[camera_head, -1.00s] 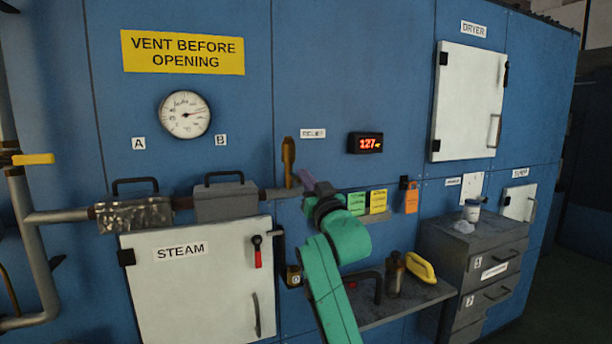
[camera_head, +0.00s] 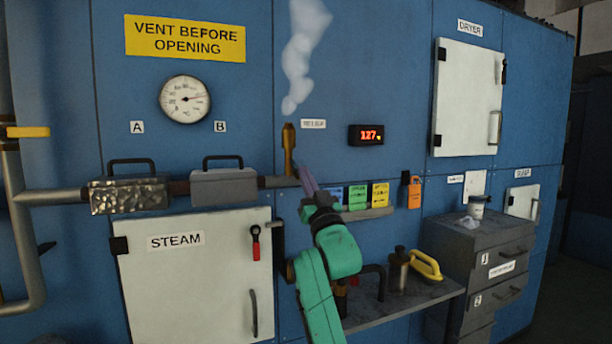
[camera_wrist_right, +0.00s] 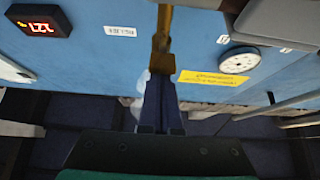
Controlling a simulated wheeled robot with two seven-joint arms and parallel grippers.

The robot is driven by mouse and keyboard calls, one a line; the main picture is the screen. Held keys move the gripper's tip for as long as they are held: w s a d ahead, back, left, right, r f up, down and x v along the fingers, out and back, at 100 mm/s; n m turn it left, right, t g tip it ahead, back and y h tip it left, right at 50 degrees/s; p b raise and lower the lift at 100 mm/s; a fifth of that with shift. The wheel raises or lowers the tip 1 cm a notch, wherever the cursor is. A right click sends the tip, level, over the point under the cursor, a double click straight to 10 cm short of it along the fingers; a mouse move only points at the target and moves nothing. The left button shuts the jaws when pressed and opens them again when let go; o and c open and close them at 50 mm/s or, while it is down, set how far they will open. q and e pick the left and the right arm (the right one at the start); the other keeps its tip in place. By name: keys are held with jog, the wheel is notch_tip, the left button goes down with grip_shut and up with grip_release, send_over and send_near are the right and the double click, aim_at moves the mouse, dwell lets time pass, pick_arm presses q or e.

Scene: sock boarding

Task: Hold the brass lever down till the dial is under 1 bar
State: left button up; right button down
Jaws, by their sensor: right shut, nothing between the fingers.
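The brass lever (camera_head: 288,150) stands near upright at the right end of the pipe, below the small white label. White steam (camera_head: 299,55) rises above it. The round white dial (camera_head: 185,99) is at the left, its needle pointing right and slightly up; its figures are too small to read. My right gripper (camera_head: 304,172) is shut and empty, its fingertips at the lever's lower right. In the right wrist view the shut fingers (camera_wrist_right: 160,95) reach the brass lever (camera_wrist_right: 163,35) and appear to touch it. My left gripper is not in view.
The pipe carries a crinkled foil-like cover (camera_head: 130,194) and a grey cover (camera_head: 217,187). Below is the white STEAM door (camera_head: 190,285). A red display (camera_head: 367,135) reads 127. A shelf (camera_head: 400,305) holds a metal canister (camera_head: 398,270) and a yellow handle (camera_head: 427,265). Grey drawers (camera_head: 490,245) stand right.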

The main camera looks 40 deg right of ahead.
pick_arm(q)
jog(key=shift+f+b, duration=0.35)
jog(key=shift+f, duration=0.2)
pick_arm(e)
jog(key=shift+w+d+f, duration=0.1)
jog(key=shift+w+f, duration=0.15)
jog(key=shift+f, duration=0.8)
dwell(1.6)
dwell(2.2)
